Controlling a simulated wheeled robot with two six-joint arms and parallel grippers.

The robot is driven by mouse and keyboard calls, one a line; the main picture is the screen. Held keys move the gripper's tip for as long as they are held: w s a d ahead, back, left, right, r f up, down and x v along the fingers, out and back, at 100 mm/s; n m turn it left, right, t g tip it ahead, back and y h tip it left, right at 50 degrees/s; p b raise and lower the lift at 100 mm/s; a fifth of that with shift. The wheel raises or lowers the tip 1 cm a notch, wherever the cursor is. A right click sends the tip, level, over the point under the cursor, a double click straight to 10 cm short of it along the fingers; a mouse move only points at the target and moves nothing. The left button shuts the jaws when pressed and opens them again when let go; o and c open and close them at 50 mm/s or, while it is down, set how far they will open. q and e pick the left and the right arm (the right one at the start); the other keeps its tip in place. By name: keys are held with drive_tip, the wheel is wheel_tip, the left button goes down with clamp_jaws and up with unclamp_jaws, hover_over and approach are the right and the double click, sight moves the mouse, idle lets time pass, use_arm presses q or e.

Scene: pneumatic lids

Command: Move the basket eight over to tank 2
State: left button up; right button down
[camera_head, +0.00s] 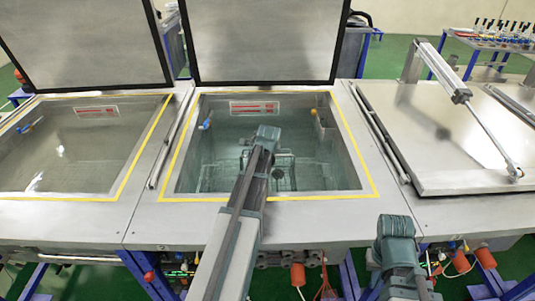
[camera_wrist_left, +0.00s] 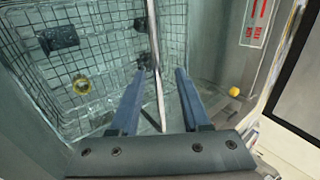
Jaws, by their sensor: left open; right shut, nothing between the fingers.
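A wire-mesh basket (camera_head: 283,172) stands in the water of the middle open tank (camera_head: 285,196), partly behind my left arm. No number can be read on it. In the left wrist view its mesh wall (camera_wrist_left: 95,70) fills the left side. My left gripper (camera_wrist_left: 160,74) is open, with a thin metal rod (camera_wrist_left: 156,70) showing between its fingers; I cannot tell whether they touch it. In the head view the left fingers are hidden behind the wrist. My right gripper (camera_head: 395,240) is low in front of the tanks, empty, its fingertips not clear.
An open tank (camera_head: 85,150) stands at the left with no basket showing in it. Raised lids (camera_head: 262,40) stand behind both open tanks. The tank at the right has a shut lid (camera_head: 440,140) with a pneumatic cylinder (camera_head: 448,78). A yellow knob (camera_wrist_left: 234,92) sits beside my left gripper.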

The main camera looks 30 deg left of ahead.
use_arm(q)
drive_tip(key=p+v, duration=0.9)
drive_tip(key=v, duration=0.3)
drive_tip(key=shift+s+r+p, duration=0.15)
drive_tip(key=shift+r+p, duration=0.2)
drive_tip(key=shift+p, duration=0.05)
wheel_tip(320, 180, up, 12)
drive_tip(key=p, duration=1.2)
